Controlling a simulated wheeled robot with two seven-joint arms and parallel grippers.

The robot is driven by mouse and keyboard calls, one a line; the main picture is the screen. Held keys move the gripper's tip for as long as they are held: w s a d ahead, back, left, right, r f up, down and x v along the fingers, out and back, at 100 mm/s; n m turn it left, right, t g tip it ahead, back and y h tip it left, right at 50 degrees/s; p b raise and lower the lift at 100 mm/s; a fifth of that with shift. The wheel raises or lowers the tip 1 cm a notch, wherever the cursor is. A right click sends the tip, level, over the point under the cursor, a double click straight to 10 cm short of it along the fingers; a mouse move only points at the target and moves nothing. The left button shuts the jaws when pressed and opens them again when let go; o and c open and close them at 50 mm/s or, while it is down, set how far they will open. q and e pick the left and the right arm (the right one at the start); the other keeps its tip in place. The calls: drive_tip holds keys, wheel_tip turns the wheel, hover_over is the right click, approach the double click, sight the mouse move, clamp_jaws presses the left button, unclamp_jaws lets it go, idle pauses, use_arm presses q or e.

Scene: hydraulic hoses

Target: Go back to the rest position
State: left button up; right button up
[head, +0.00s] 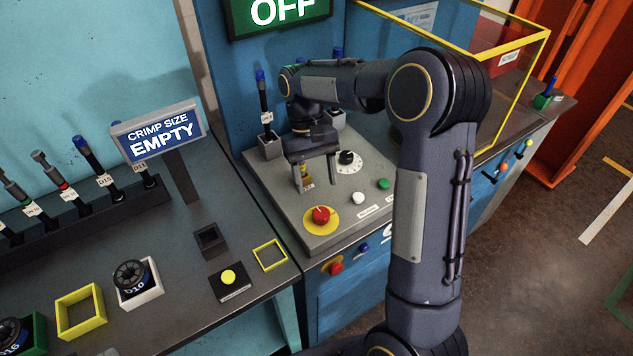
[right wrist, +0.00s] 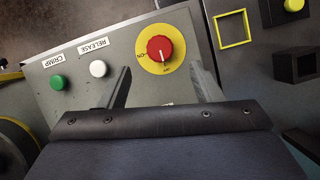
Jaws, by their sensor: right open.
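My right gripper (head: 316,174) hangs over the grey control panel (head: 262,185), with its arm reaching in from the lower right in the head view. Its two fingers are apart with nothing held between them. In the right wrist view the fingers (right wrist: 163,85) point toward the red rotary knob (right wrist: 159,48) on its yellow disc, and the knob shows free of them. In the head view the knob (head: 320,215) sits in front of the gripper. My left gripper is not in view.
A black dial (head: 349,161), a white button (head: 358,198) and a green button (head: 383,184) sit close to the right gripper. A blue-topped tool (head: 264,98) stands behind it. A yellow-framed guard (head: 530,75) is right of the arm. The "EMPTY" sign (head: 158,134) stands left.

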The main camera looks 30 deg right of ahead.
idle(0.3)
drive_tip(key=s+r+t+y, duration=0.2)
drive_tip(key=s+r+t, duration=0.3)
drive_tip(key=s, duration=0.4)
drive_tip(key=s+a+t+y, duration=0.1)
drive_tip(key=s+a+t, duration=0.3)
drive_tip(key=s, duration=0.8)
drive_tip(key=shift+a+t, duration=0.25)
drive_tip(key=shift+t, duration=0.25)
